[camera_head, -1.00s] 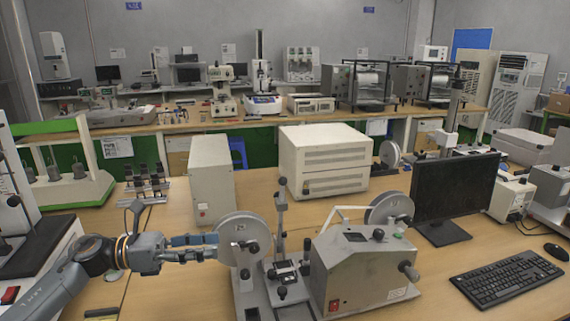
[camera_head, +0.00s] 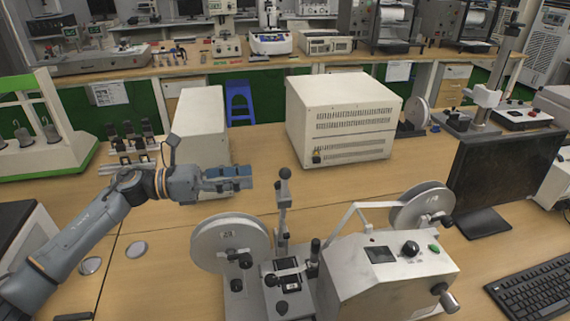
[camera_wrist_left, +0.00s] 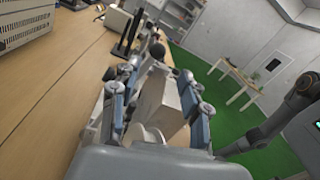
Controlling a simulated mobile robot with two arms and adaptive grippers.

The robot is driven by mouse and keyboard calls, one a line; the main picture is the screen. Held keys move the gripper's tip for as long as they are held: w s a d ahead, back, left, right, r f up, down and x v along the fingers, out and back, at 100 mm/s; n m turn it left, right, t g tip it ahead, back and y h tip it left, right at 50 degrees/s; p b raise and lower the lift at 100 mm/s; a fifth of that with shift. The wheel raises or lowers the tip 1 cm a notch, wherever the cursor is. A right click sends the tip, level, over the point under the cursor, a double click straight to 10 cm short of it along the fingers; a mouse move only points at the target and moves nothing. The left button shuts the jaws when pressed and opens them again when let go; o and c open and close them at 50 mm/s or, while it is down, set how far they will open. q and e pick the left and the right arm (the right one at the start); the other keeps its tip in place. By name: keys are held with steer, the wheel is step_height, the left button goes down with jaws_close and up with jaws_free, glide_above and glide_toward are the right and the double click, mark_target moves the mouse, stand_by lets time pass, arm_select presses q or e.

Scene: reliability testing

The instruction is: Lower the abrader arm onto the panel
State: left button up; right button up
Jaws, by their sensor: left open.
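The abrader machine (camera_head: 385,275) stands on the front bench, with a grey reel (camera_head: 231,243) at its left and another reel (camera_head: 421,205) at its right. Its abrader arm (camera_head: 283,205) stands upright and has a black ball knob on top. A small dark panel (camera_head: 287,264) lies on the machine at the foot of the arm. My left gripper (camera_head: 238,178) is open and empty, above the left reel and left of the arm's knob, apart from it. In the left wrist view, the black knob (camera_wrist_left: 157,51) shows beyond the open fingers (camera_wrist_left: 157,88). My right gripper is in no view.
A beige vented box (camera_head: 340,120) and a narrower beige box (camera_head: 201,128) stand behind the machine. A monitor (camera_head: 508,175) and keyboard (camera_head: 535,290) are on the right.

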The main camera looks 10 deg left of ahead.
mark_target(285, 172)
arm_select(q)
steer(key=p+x, duration=0.3)
steer(key=x, duration=0.5)
steer(key=shift+w+d+r, duration=0.15)
steer(key=shift+x, duration=0.75)
steer(key=shift+c, duration=0.4)
jaws_close()
